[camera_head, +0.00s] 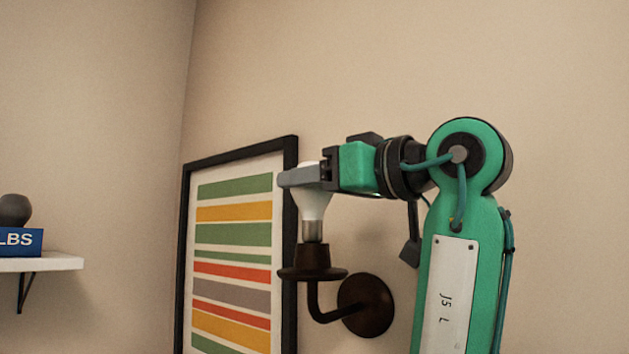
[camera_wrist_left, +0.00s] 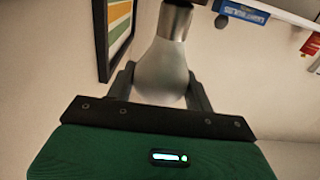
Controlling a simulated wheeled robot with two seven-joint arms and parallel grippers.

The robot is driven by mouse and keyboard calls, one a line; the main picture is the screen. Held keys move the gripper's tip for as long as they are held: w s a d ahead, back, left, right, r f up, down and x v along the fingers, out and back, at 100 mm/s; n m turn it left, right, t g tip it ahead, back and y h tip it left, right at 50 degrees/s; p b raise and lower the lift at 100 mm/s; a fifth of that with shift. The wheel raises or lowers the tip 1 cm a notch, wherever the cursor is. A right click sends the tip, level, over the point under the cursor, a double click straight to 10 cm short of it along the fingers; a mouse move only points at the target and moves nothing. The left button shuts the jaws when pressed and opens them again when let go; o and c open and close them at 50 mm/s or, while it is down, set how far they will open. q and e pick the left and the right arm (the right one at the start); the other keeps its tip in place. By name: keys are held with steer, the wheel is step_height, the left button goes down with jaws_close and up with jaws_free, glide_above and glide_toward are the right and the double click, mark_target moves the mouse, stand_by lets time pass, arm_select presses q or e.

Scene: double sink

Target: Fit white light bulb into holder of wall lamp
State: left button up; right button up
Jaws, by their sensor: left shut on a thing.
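The white light bulb (camera_head: 314,207) is upright in the head view with its metal screw base pointing down. My left gripper (camera_head: 304,176) is shut on the bulb's glass from the side, near its top. The wall lamp's dark brown holder (camera_head: 312,262) is directly below the bulb. The lower end of the metal base meets the holder's top rim in the picture; I cannot tell whether it touches or sits inside. In the left wrist view the bulb (camera_wrist_left: 164,72) sits between both fingers, metal base toward the top edge. My right gripper is not in view.
The lamp's curved arm runs to a round wall plate (camera_head: 366,305). A black-framed striped picture (camera_head: 234,260) hangs close behind and left of the lamp. A white shelf (camera_head: 45,263) with a blue box (camera_head: 22,241) is at far left. The wall above is bare.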

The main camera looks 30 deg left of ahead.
arm_select(q)
steer(key=shift+f+b, duration=1)
steer(key=shift+f, duration=0.2)
steer(key=o, duration=0.8)
steer(key=shift+o, duration=0.2)
steer(key=shift+d, duration=0.3)
steer(key=s+d+b, duration=0.1)
steer(key=d+b, duration=0.3)
steer(key=d, duration=0.9)
steer(key=shift+d, duration=0.1)
